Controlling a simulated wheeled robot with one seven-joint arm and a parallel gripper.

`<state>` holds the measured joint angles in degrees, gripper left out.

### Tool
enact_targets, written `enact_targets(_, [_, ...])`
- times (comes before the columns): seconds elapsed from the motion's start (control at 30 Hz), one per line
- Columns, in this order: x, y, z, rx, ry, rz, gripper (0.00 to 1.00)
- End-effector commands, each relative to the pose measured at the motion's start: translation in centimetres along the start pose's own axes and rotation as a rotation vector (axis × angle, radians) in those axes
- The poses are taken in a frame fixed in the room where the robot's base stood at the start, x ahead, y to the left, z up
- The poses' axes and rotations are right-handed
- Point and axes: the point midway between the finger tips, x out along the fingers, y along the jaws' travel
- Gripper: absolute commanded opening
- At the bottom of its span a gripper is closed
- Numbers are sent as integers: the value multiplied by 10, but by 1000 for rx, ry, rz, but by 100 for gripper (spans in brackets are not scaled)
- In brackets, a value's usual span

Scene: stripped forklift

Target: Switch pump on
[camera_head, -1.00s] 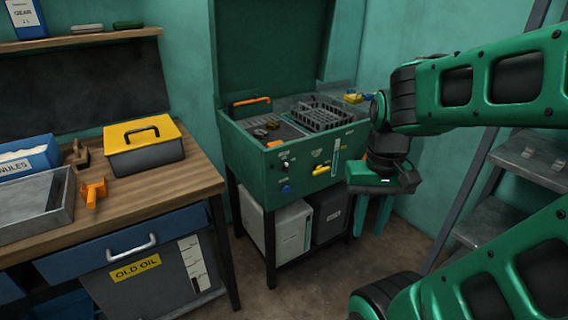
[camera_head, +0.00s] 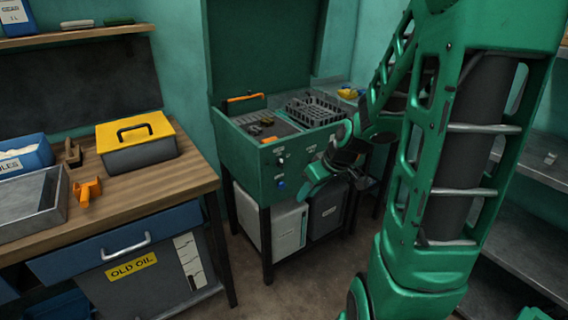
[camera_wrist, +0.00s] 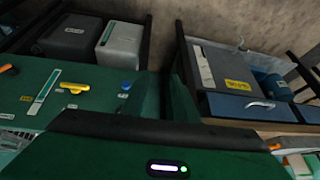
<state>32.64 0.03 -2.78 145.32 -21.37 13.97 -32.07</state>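The green washer cabinet (camera_head: 240,160) stands with its lid raised. Its front panel has a small dark-and-white knob (camera_head: 281,160) and, below it, a blue knob (camera_head: 281,184). Labels are too small to read, so I cannot tell which control is the pump's. In the wrist view the panel (camera_wrist: 20,82) appears inverted, with the blue knob (camera_wrist: 126,86), a yellow handle (camera_wrist: 74,88) and a gauge strip (camera_wrist: 42,92). My gripper (camera_head: 318,178) is in front of the panel's right part, right of the knobs, and hides the handle in the head view. Its fingertips are unclear.
A wooden bench (camera_head: 150,182) at left holds a yellow-lidded toolbox (camera_head: 136,140), a metal tray (camera_head: 30,205) and an orange clamp-like part (camera_head: 87,192). Containers (camera_head: 285,228) stand under the washer. Grey shelving (camera_head: 525,165) is at right, behind my arm.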

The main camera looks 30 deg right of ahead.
Motion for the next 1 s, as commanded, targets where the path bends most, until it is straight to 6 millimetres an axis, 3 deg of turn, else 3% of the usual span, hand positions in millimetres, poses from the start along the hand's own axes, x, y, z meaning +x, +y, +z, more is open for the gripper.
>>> enact_targets(0.03, [16, 4, -10, -19, 50, -20, 27])
enact_targets(0.2, [49, 18, -55, -78, 274, -44, 27])
enact_targets(0.4, [66, 51, -95, -58, 523, 1, 27])
enact_targets(0.7, [66, 92, -115, 7, 694, 95, 27])
enact_targets(1.0, [88, 96, -136, 7, 704, 100, 27])
